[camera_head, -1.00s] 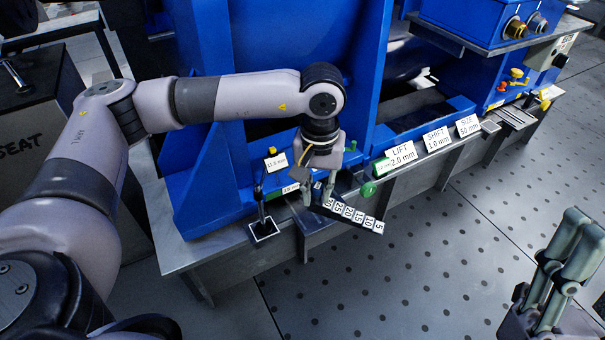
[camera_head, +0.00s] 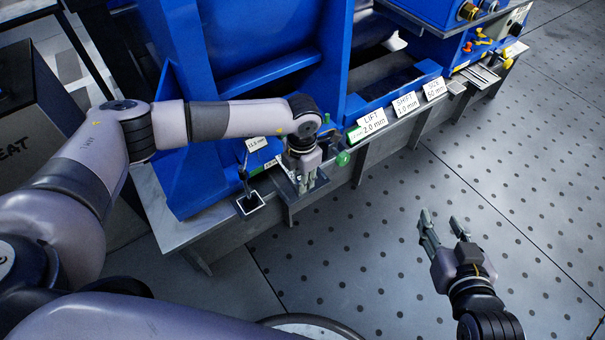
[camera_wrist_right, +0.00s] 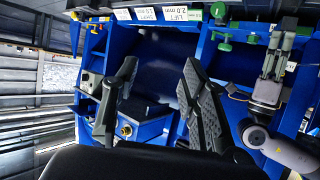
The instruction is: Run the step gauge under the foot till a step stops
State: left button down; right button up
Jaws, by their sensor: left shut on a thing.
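My left gripper (camera_head: 308,186) points down at the front edge of the bench, beside the blue machine frame (camera_head: 190,165). It is shut, with the step gauge between its fingers in the earlier frame; now the numbered strip cannot be made out, hidden by the fingers or turned away. The left gripper also shows in the right wrist view (camera_wrist_right: 272,64). The gap under the foot is hidden behind my left arm and gripper. My right gripper (camera_head: 440,217) is open and empty over the floor, away from the bench; its spread fingers show in the right wrist view (camera_wrist_right: 160,68).
A black-stemmed stand on a square base (camera_head: 249,203) is left of my left gripper. A green knob (camera_head: 342,158) is just right of it. White LIFT (camera_head: 373,122), SHIFT (camera_head: 406,104) and SIZE (camera_head: 434,88) cards line the bench edge. The dotted floor (camera_head: 350,260) in front is clear.

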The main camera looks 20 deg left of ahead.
pick_arm(q)
jog(key=shift+f+n, duration=0.25)
jog(key=shift+n, duration=0.45)
pick_arm(e)
jog(key=shift+s+d+f+g+h, duration=0.2)
jog(key=shift+s+f+g+h, duration=0.1)
jog(key=shift+s+f+g, duration=0.25)
pick_arm(q)
jog(key=shift+w+d, duration=0.1)
pick_arm(e)
jog(key=shift+f, duration=0.15)
